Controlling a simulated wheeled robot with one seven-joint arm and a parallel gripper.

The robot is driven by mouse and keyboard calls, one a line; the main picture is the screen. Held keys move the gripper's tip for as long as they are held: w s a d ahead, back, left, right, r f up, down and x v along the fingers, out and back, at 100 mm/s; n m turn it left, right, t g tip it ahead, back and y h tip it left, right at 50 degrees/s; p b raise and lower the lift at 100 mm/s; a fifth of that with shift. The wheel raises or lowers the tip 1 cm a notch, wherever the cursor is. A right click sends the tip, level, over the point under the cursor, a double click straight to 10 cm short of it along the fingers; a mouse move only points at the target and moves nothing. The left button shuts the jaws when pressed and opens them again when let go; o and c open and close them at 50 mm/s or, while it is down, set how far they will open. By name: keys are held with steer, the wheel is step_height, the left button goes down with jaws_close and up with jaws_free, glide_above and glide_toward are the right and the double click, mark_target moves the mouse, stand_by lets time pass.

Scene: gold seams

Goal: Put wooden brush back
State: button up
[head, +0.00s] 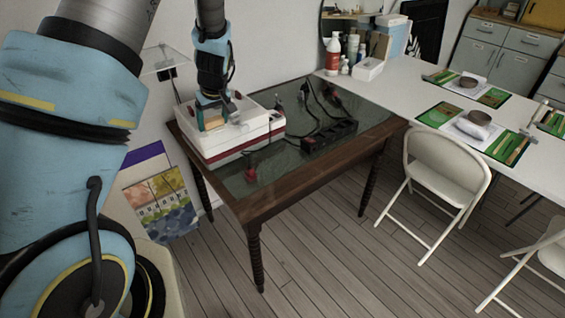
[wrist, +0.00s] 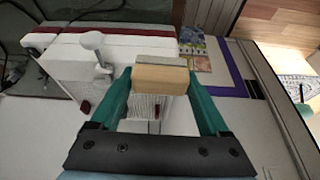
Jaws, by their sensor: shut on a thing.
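My gripper (wrist: 160,84) is shut on the wooden brush (wrist: 160,79), a pale wooden block held crosswise between the two green fingers in the wrist view. In the head view my gripper (head: 212,112) is over the left part of a white box with a red band (head: 240,136), which stands on the glass-topped table. The brush is small there and partly hidden by the fingers. The white box also shows behind the brush in the wrist view (wrist: 75,75). I cannot tell whether the brush touches the box.
A black power strip (head: 330,137) with cables and a small red object (head: 250,172) lie on the dark wooden table (head: 262,207). Several bottles (head: 333,55) stand on the white table behind. Green mats (head: 440,114) with tools lie there too. A folding chair (head: 447,165) stands right of the wooden table.

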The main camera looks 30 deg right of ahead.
steer(key=s+a+f, duration=0.3)
steer(key=a, duration=0.5)
steer(key=s+a+f+m, duration=0.1)
steer(key=s+a+f, duration=0.3)
steer(key=a, duration=0.4)
steer(key=s+a+f, duration=0.3)
steer(key=a+f, duration=0.1)
steer(key=a, duration=0.4)
steer(key=shift+s+a+f+m+h, duration=0.2)
steer(key=shift+s+a+m+h, duration=0.1)
steer(key=shift+a+m, duration=0.1)
